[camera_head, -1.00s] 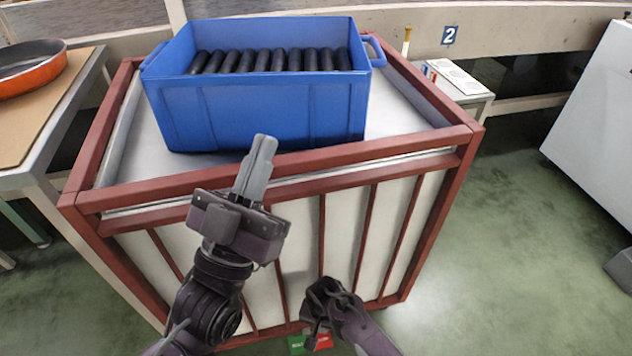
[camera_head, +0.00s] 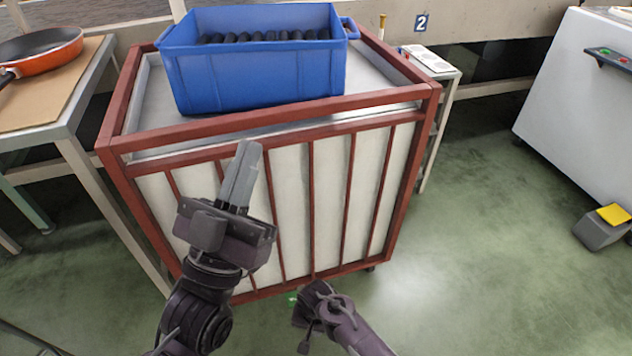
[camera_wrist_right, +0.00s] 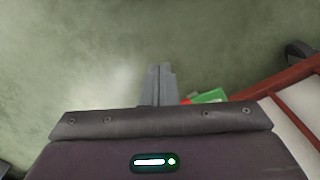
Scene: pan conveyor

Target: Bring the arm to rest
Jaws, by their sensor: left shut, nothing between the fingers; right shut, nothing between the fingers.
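My left gripper (camera_head: 243,172) is in the middle of the head view, its grey fingers together and empty, pointing up in front of the cart's slatted side. My right arm shows at the bottom of the head view, pointing down, its fingers hidden there. In the right wrist view my right gripper (camera_wrist_right: 158,84) has its two fingers side by side, shut and empty, over green floor. A green and red item (camera_wrist_right: 208,97) shows beside and beyond these fingers, partly hidden.
A red-framed cart (camera_head: 270,120) carries a blue crate (camera_head: 255,80) of dark handles. A table (camera_head: 50,110) with an orange pan (camera_head: 45,58) stands left. A white machine (camera_head: 575,90) and a yellow-topped pedal (camera_head: 612,214) are at right. Green floor is clear between cart and machine.

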